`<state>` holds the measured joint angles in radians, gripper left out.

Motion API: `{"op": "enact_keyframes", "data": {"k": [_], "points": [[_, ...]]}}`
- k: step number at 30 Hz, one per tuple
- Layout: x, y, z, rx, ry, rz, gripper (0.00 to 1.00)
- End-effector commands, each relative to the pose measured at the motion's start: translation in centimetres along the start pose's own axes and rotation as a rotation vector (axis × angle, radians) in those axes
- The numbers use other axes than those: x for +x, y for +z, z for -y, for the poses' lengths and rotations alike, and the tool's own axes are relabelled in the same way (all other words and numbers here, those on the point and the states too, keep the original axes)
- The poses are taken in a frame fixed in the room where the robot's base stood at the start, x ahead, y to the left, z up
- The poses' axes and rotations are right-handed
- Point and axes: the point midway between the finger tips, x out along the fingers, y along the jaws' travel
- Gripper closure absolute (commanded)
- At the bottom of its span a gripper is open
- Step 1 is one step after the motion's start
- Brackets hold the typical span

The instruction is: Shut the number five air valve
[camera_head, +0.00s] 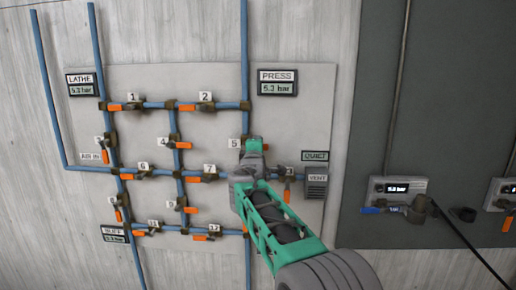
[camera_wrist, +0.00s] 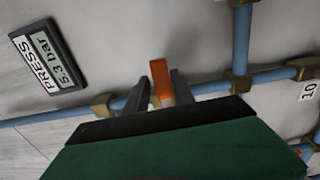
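The label of the number five valve (camera_head: 234,143) shows just left of my gripper (camera_head: 254,146) on the right-hand vertical blue pipe in the head view. My gripper covers the valve body and handle there. In the wrist view an orange handle (camera_wrist: 158,72) stands between the two fingers of my gripper (camera_wrist: 159,88), its end sticking out past the fingertips. The fingers are apart, one on each side of it, with a slim gap at the left. Whether either finger touches it is hard to tell.
Several orange-handled valves sit on the blue pipes around it, among them valve two (camera_head: 205,105) and valve seven (camera_head: 209,176). The PRESS gauge (camera_head: 277,83) reads 5.3 bar and also shows in the wrist view (camera_wrist: 49,58).

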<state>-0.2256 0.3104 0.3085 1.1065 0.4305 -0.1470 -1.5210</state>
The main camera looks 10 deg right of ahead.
Motion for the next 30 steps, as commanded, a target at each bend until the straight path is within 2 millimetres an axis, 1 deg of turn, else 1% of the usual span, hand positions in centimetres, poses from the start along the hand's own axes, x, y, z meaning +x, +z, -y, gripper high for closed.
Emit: {"op": "enact_keyframes", "data": {"k": [1,3,4,10,12,14,16,21,24,27,30], "points": [[0.0,0.1,0.1,0.0,-0.001,0.001,0.65],[0.1,0.2,0.2,0.0,-0.003,0.003,0.59],[0.1,0.2,0.2,0.0,-0.003,0.004,0.58],[0.1,0.3,0.3,-0.001,-0.005,0.005,0.58],[-0.2,0.3,0.3,0.0,-0.005,0.004,0.58],[-0.8,0.2,0.4,0.0,-0.004,0.003,0.58],[-1.9,0.2,0.4,0.0,-0.003,0.003,0.58],[-5.4,0.1,0.5,0.001,-0.002,0.002,0.58],[-6.9,0.1,0.3,0.001,-0.002,0.001,0.58],[-7.7,0.1,0.3,0.0,-0.004,0.003,0.58],[-7.8,0.1,0.3,0.0,-0.004,0.004,0.58]]}}
